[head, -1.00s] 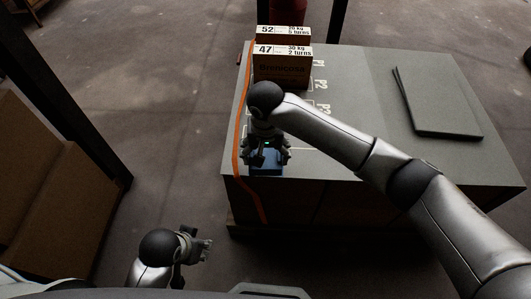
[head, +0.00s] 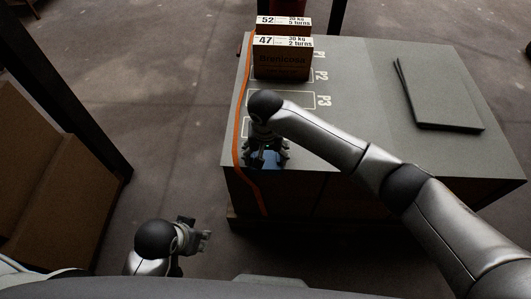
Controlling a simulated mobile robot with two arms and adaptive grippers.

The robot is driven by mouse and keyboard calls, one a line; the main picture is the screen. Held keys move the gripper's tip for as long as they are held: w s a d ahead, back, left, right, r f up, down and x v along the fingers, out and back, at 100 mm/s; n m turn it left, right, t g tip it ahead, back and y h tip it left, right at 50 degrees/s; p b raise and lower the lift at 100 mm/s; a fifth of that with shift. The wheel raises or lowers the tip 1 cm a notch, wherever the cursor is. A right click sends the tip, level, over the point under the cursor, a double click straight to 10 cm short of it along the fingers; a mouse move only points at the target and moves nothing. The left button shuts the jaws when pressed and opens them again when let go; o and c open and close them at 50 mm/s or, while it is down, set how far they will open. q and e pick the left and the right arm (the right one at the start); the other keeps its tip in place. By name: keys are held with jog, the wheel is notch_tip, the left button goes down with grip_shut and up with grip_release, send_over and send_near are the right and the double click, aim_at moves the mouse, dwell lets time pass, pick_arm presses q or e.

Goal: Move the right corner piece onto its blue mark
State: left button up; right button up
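A blue patch (head: 266,161) shows at the near left end of the grey-topped bench (head: 350,90), under my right gripper. I cannot tell whether it is the blue mark or a coloured part. My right gripper (head: 265,158) points down there, its fingers on either side of the blue. I cannot tell whether they grip anything. I cannot make out the right corner piece clearly; the hand hides that spot. My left gripper (head: 196,235) is low at the left, off the bench, with its fingers apart and empty.
Two labelled boxes, 47 (head: 282,65) and 52 (head: 284,24), stand at the far left of the bench. An orange strap (head: 239,120) runs along its left edge. A dark flat panel (head: 438,95) lies at right. A brown carton (head: 55,190) stands left on the floor.

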jog(key=o, duration=1)
jog(key=shift+o, duration=0.2)
